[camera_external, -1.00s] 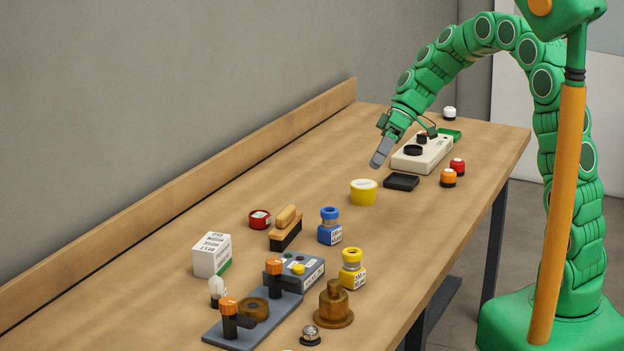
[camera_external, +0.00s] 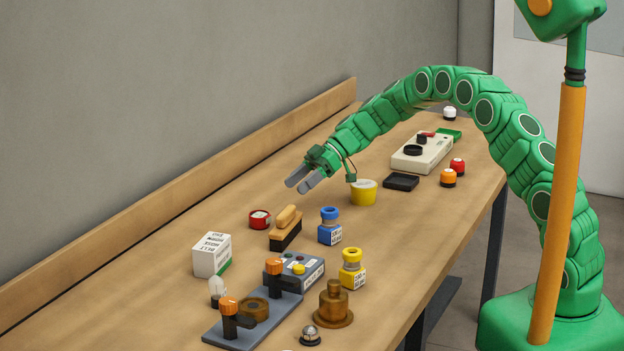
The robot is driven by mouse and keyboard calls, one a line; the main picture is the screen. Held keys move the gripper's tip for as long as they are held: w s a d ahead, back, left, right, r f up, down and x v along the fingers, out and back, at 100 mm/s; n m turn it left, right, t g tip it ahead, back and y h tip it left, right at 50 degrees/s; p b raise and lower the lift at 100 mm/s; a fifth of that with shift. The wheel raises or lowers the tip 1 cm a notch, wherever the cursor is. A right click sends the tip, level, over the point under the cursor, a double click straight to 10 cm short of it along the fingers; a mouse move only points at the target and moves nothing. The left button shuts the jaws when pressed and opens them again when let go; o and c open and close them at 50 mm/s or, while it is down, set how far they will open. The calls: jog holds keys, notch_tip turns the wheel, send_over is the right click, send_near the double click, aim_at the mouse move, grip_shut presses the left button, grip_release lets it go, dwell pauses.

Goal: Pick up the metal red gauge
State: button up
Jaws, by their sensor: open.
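The red gauge (camera_external: 259,219) is a short round red can with a pale face, resting on the table near the wall side, left of the brush. My gripper (camera_external: 297,186) is open and empty. It hangs in the air above and to the right of the gauge in the picture, with its two grey fingers pointing down and left. The gauge is fully visible and nothing touches it.
A wooden brush (camera_external: 286,228) stands close to the gauge's right. A white box (camera_external: 212,255) is to its lower left. A blue bottle (camera_external: 330,227), yellow tub (camera_external: 363,193) and yellow bottle (camera_external: 351,270) stand further right. The table between the gauge and the back ledge is clear.

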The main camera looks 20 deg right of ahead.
aim_at(260, 213)
jog(key=shift+n+y, duration=0.3)
jog(key=shift+n, duration=0.2)
jog(key=w+a+f, duration=0.2)
jog(key=f, duration=0.1)
jog(key=shift+w+a+f, duration=0.15)
jog(key=shift+w+a, duration=0.05)
jog(key=shift+a, duration=0.15)
jog(key=shift+x, duration=3.8)
jog(key=c, duration=0.8)
